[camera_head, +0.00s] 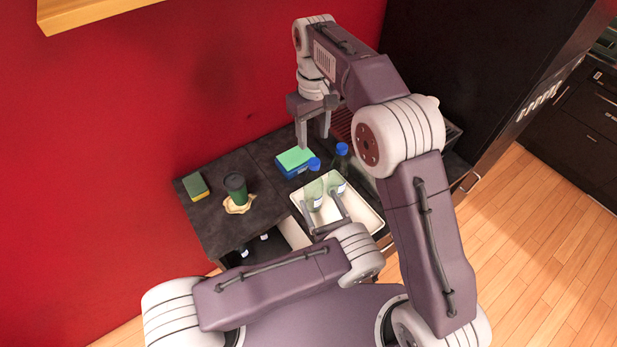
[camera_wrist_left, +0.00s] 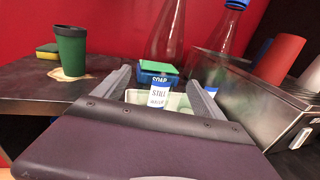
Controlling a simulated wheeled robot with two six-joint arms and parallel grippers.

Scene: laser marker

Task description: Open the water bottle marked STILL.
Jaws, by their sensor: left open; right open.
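The clear bottle with the label STILL (camera_wrist_left: 158,95) stands upright in the white tray (camera_head: 369,218); its blue cap (camera_head: 314,164) shows in the head view. My left gripper (camera_head: 320,196) is open, with one finger on each side of this bottle low on its body. In the left wrist view the bottle stands between the fingertips (camera_wrist_left: 158,84); I cannot tell whether they touch it. The bottle's top is outside that view. A second blue-capped bottle (camera_head: 342,150) stands just right of it, its label partly hidden by a finger. My right gripper (camera_head: 313,142) is open and empty, pointing down above the cap's level.
A blue SOAP box with a green top (camera_head: 295,160) is behind the bottles, close to my right gripper. A dark green cup (camera_head: 236,188) and a yellow-green sponge (camera_head: 195,186) are on the left counter.

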